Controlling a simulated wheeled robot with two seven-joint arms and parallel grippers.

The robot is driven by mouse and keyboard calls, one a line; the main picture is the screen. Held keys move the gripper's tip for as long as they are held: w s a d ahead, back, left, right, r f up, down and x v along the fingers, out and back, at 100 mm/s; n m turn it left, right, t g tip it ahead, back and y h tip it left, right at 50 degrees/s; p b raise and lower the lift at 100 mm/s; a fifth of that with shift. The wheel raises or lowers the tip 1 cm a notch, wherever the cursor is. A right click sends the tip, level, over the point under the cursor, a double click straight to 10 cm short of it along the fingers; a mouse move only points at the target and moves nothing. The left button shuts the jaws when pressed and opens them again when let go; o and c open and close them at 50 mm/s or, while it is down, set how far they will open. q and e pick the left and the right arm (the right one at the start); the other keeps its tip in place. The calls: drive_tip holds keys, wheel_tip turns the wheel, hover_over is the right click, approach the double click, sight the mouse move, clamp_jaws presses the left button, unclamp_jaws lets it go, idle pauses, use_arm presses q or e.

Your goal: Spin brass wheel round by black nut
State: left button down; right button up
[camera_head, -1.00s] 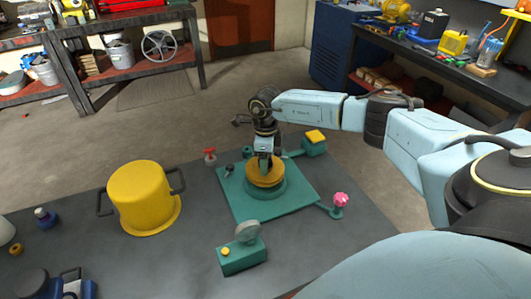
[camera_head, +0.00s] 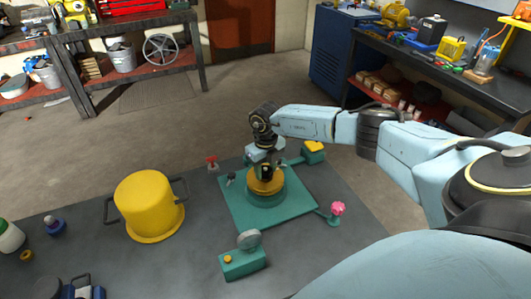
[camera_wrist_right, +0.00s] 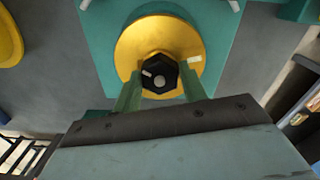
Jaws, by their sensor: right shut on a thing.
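The brass wheel (camera_head: 266,185) lies flat on a round teal base on the teal plate (camera_head: 293,216). In the right wrist view the brass wheel (camera_wrist_right: 140,45) shows with the black nut (camera_wrist_right: 159,73) at its centre. My right gripper (camera_head: 265,174) is above the wheel, pointing down. In the wrist view its two green fingers (camera_wrist_right: 158,90) stand on either side of the nut and are shut on it. A white mark shows on the nut and another on the wheel's right side. In the head view the gripper hides the nut. My left gripper is not in view.
A yellow pot (camera_head: 148,207) stands left of the plate. A teal box with a grey disc (camera_head: 243,262) is in front. A pink knob (camera_head: 337,209) is at the plate's right, a red valve (camera_head: 212,162) at back left.

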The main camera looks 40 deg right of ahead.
drive_tip(key=m+p, duration=0.2)
drive_tip(key=m, duration=0.2)
drive_tip(key=shift+r, duration=0.15)
drive_tip(key=shift+m, duration=0.8)
drive_tip(key=o, duration=1)
drive_tip(key=shift+o, duration=0.2)
